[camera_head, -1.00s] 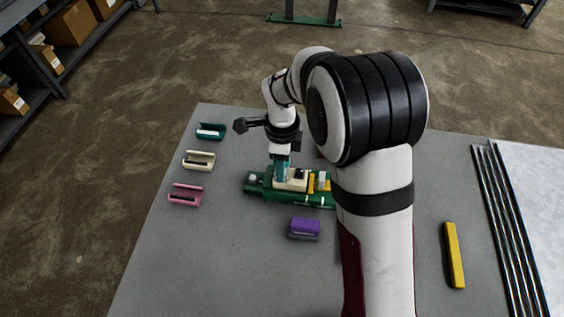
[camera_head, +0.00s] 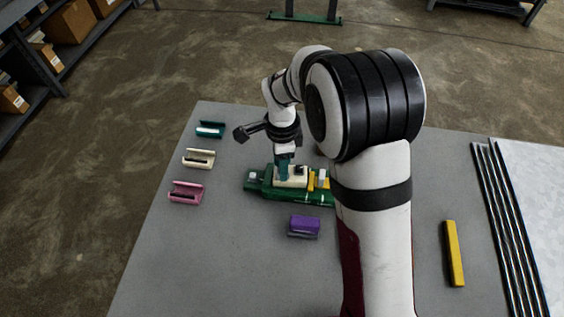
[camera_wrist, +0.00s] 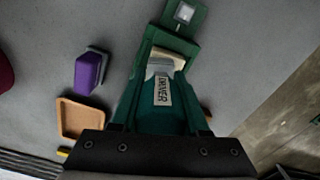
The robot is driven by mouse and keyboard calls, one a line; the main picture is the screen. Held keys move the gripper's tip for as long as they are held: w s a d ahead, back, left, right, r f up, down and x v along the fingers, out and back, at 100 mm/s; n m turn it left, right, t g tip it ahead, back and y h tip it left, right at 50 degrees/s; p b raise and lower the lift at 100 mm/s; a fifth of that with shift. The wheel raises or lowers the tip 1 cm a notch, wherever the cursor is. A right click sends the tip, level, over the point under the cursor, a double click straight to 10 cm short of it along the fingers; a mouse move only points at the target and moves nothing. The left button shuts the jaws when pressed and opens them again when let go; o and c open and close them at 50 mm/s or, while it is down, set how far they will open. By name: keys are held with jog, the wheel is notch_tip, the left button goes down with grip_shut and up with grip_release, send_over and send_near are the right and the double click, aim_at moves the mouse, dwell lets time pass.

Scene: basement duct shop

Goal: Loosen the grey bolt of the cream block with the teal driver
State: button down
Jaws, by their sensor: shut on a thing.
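My gripper (camera_head: 284,154) is shut on the teal driver (camera_head: 284,171), which points down at the cream block (camera_head: 293,182). In the wrist view the teal driver (camera_wrist: 160,117) shows its DRIVER label, with the cream block (camera_wrist: 178,60) just beyond it. The block sits in a long green fixture (camera_head: 257,188). The driver's lower end overlaps the left part of the block in the head view. The grey bolt is hidden, and I cannot tell whether the tip touches it.
Teal (camera_head: 210,129), cream (camera_head: 198,158) and pink (camera_head: 186,191) holders stand at the left. A purple block (camera_head: 305,224) lies in front of the fixture. A yellow bar (camera_head: 454,253) and metal rods (camera_head: 508,225) lie at the right. The front-left table is clear.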

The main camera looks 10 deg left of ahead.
jog(key=n, duration=0.4)
jog(key=shift+n, duration=0.4)
jog(key=n, duration=0.4)
jog(key=shift+n, duration=0.4)
jog(key=n, duration=0.4)
jog(key=shift+n, duration=1.7)
jog(key=shift+m, duration=0.6)
jog(key=shift+r, duration=2.5)
